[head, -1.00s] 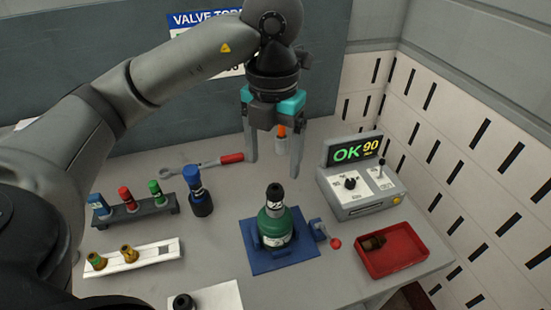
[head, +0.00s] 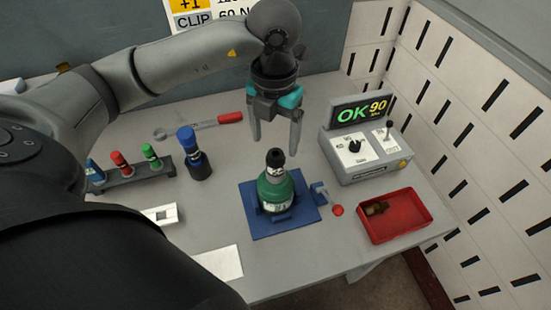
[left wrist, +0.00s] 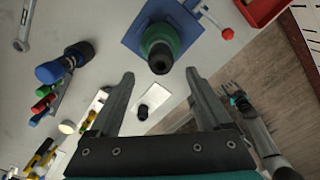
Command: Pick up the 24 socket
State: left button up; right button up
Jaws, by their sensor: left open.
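No size marking is legible, so I cannot tell which piece is the 24 socket. A black socket-like piece (left wrist: 143,112) stands on a white sheet (left wrist: 157,97) in the left wrist view; my arm hides it in the head view. A green cylinder (head: 276,190) with a black top stands upright in a blue fixture (head: 243,215); it also shows in the left wrist view (left wrist: 161,45). My left gripper (head: 276,143) is open and empty, above the bench near the cylinder. What seems to be my right gripper (left wrist: 235,97) is small at the right of the wrist view.
A rack (head: 135,178) holds blue, red and green-topped tools. A larger blue-topped tool (head: 194,155) stands beside it. A wrench (head: 190,129) lies behind. A control box (head: 367,155) reading OK 90 and a red tray (head: 394,216) with a brownish piece are to the right.

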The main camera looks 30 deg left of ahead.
aim_at(276, 154)
pick_arm(q)
notch_tip(276, 154, down, 6)
jog(key=shift+r+p, duration=0.15)
jog(key=shift+p, duration=0.4)
jog(key=shift+w, duration=0.1)
grip_shut()
dwell(0.3)
